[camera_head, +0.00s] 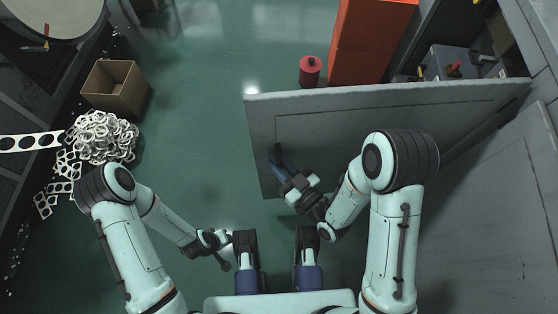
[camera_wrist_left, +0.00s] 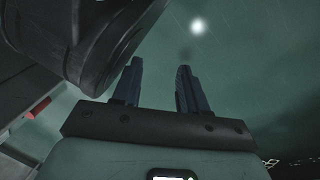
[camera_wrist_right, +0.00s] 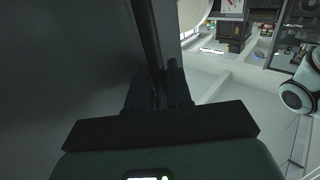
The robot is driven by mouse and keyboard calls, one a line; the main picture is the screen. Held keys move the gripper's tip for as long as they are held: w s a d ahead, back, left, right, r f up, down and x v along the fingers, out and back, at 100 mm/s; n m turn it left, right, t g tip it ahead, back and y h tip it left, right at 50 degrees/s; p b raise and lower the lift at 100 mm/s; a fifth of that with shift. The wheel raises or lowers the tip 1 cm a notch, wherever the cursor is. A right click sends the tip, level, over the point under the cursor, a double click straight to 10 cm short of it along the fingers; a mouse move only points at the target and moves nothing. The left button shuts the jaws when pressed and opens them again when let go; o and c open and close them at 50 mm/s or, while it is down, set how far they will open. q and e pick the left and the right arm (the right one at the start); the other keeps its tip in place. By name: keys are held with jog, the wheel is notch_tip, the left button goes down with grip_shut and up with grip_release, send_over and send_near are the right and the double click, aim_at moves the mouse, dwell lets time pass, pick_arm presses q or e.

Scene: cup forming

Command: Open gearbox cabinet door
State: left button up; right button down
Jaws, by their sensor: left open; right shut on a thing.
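The gearbox cabinet door (camera_head: 340,125) is a large grey panel. In the head view it stands swung out into the room, reaching left from the cabinet side at the right. A dark upright handle (camera_head: 278,152) sits near its free left edge. My right gripper (camera_head: 277,165) is shut on this handle. In the right wrist view the dark bar of the handle (camera_wrist_right: 148,40) runs between the fingers (camera_wrist_right: 158,75), with the grey door face to the left. My left gripper (camera_wrist_left: 160,65) is open and empty, over the floor in the left wrist view.
An orange-red block (camera_head: 370,40) and a red cylinder (camera_head: 310,70) stand behind the door.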

jog(key=c, duration=1.2)
grip_release()
pick_arm(q)
jog(key=shift+w+r, duration=0.1)
pick_arm(e)
jog(key=shift+s+d+p, duration=0.15)
jog(key=shift+p, duration=0.15)
pick_arm(q)
jog(key=w+d+r+t+p, duration=0.1)
jog(key=w+r+t+p, duration=0.1)
jog(key=w+r+p, duration=0.3)
jog(key=s+d+r+g+p, duration=0.1)
jog(key=s+d+r, duration=0.1)
jog(key=s, duration=0.3)
jog(key=s+d+r+m+g+h+p, duration=0.1)
jog(key=s+d+r+g+p, duration=0.1)
jog(key=s+r, duration=0.3)
jog(key=shift+s+d+g+h+p, duration=0.3)
jog(key=shift+d, duration=0.05)
pick_arm(e)
jog(key=v, duration=1.3)
